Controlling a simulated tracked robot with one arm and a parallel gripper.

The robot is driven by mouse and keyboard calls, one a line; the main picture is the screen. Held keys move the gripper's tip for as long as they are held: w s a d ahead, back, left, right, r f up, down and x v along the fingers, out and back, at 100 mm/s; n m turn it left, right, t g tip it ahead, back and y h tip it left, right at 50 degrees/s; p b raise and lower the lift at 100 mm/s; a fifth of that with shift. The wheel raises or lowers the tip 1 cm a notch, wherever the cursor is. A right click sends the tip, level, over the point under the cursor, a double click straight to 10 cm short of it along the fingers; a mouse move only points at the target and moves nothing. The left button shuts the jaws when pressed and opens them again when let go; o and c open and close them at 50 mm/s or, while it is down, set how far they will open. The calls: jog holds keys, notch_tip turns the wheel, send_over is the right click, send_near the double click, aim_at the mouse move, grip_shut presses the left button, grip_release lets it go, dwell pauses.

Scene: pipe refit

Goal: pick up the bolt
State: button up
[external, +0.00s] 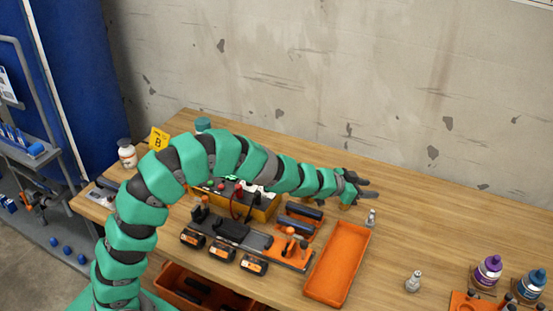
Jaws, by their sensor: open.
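My gripper (372,188) is dark grey and open, with nothing seen between its fingers. It is above the table, near the far end of the orange tray. A small silvery piece (371,217) stands just beside the tray's far right corner, below my gripper in the picture. A second small silvery piece (413,281) stands on bare wood further right and nearer the camera. Either could be the bolt; they are too small to tell. Both are apart from my gripper.
The shallow orange tray (338,262) looks empty. Left of it is a black and orange tool rack (235,240), with a yellow box (262,208) behind. Purple (488,271) and blue (531,285) bottles stand at the right. The wooden table (450,220) is clear at the back right.

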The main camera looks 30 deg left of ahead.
aim_at(372, 212)
jog(key=shift+s+d+f+b, duration=0.15)
jog(key=shift+d+f+b, duration=0.1)
jog(key=shift+f, duration=0.8)
jog(key=shift+s+d+f+b, duration=0.2)
jog(key=shift+f+b, duration=0.1)
jog(key=shift+f, duration=0.75)
jog(key=shift+s+d+f+b, duration=0.15)
jog(key=shift+d+f+b, duration=0.1)
jog(key=shift+f, duration=0.8)
notch_tip(372, 212, down, 2)
jog(key=shift+f+b, duration=0.2)
jog(key=shift+b, duration=0.2)
jog(key=shift+x, duration=1)
jog(key=shift+w+d+f, duration=0.1)
jog(key=shift+w+d, duration=0.2)
jog(key=shift+d, duration=0.05)
grip_shut()
